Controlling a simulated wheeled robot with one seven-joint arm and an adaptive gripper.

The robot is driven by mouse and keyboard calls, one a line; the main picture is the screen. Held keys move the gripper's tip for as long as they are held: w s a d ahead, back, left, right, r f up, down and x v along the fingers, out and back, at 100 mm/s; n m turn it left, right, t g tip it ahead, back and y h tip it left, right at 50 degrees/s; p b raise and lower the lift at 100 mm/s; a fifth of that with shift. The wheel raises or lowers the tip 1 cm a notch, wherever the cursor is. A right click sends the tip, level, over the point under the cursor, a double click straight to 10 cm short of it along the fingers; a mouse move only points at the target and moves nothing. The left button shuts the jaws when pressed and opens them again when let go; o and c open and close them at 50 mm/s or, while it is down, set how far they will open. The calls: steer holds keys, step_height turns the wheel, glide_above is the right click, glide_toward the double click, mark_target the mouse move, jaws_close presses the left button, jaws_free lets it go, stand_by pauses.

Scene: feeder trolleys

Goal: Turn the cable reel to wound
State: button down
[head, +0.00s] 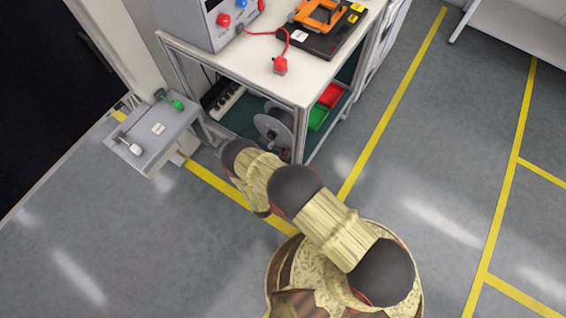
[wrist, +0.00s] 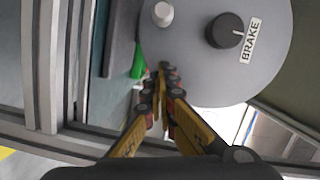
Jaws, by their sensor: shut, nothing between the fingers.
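The cable reel (head: 268,129) stands on the lower shelf of the trolley in the head view, partly behind the table frame. In the wrist view its grey disc (wrist: 205,65) fills the upper middle. It carries a white knob (wrist: 162,14) at the upper left and a black knob (wrist: 224,30) beside a BRAKE label (wrist: 250,41). My gripper (wrist: 167,75) is shut and empty, its fingertips overlapping the disc's lower left edge in the picture, below the white knob. I cannot tell whether they touch the disc. In the head view my arm hides the gripper.
The trolley's frame post (head: 300,135) stands beside the reel. A green bin (head: 317,117) and a red bin (head: 331,95) sit right of it, a power strip (head: 229,98) left. A grey box with levers (head: 150,143) is at the left.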

mark_target(278, 144)
steer(key=shift+w+a+f+b, duration=0.2)
steer(key=shift+w+a, duration=0.25)
steer(key=shift+a, duration=0.2)
steer(key=shift+w+a+f+b, duration=0.1)
steer(key=shift+w+a+b, duration=0.1)
steer(key=shift+w+a, duration=0.35)
steer(key=shift+a, duration=0.1)
steer(key=shift+w+a+f+m, duration=0.2)
steer(key=shift+a+m, duration=0.1)
steer(key=shift+a, duration=0.1)
steer(key=shift+w+a, duration=0.15)
steer(key=shift+a, duration=0.05)
steer(key=shift+r, duration=0.1)
